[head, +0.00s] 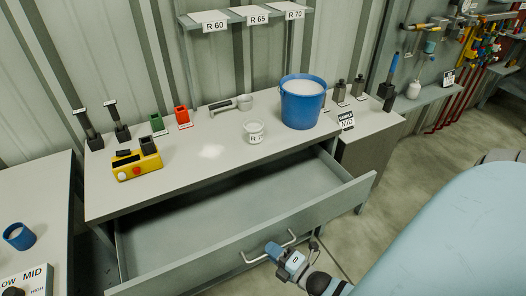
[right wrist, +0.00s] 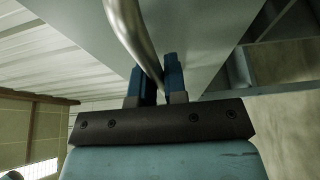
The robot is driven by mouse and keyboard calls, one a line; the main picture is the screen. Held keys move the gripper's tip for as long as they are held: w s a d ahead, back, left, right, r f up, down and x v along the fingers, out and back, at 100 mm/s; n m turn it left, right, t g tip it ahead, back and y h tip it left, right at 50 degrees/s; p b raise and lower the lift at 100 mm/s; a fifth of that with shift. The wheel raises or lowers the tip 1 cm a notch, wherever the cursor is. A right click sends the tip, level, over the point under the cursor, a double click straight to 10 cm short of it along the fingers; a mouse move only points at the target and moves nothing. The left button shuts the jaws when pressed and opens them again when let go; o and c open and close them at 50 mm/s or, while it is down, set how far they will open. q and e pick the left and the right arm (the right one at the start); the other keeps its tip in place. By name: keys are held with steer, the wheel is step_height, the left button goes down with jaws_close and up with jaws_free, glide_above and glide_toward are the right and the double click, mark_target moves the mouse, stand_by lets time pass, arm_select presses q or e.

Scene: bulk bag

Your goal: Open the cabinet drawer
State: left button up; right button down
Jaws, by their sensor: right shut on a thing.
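The cabinet drawer (head: 190,268) is pulled well out from under the grey worktop, and its empty inside shows in the head view. A bent metal handle (head: 255,261) is on its front face. My right gripper (head: 274,251) is at the handle's middle, shut on it. In the right wrist view the blue fingers (right wrist: 158,82) stand on either side of the curved handle bar (right wrist: 130,35), with the drawer front (right wrist: 195,35) behind. My left gripper is not in view.
The worktop (head: 210,152) holds a blue bucket (head: 302,103), a small white cup (head: 253,132) and a yellow control box (head: 137,161). A large pale blue surface (head: 450,235) fills the lower right. Bare floor (head: 345,225) shows right of the drawer.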

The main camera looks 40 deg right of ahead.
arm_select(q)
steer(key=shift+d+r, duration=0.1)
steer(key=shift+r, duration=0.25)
arm_select(e)
steer(key=shift+s+a, duration=0.25)
steer(key=shift+s, duration=0.6)
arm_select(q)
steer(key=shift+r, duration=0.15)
arm_select(e)
steer(key=c, duration=1.2)
jaws_free()
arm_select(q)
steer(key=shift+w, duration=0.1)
arm_select(e)
steer(key=shift+o, duration=0.2)
steer(key=shift+s, duration=0.1)
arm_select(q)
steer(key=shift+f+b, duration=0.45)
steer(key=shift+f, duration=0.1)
arm_select(e)
steer(key=s+d, duration=0.2)
steer(key=s, duration=1.1)
steer(key=shift+s, duration=0.25)
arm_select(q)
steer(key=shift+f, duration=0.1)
arm_select(e)
steer(key=shift+w, duration=0.1)
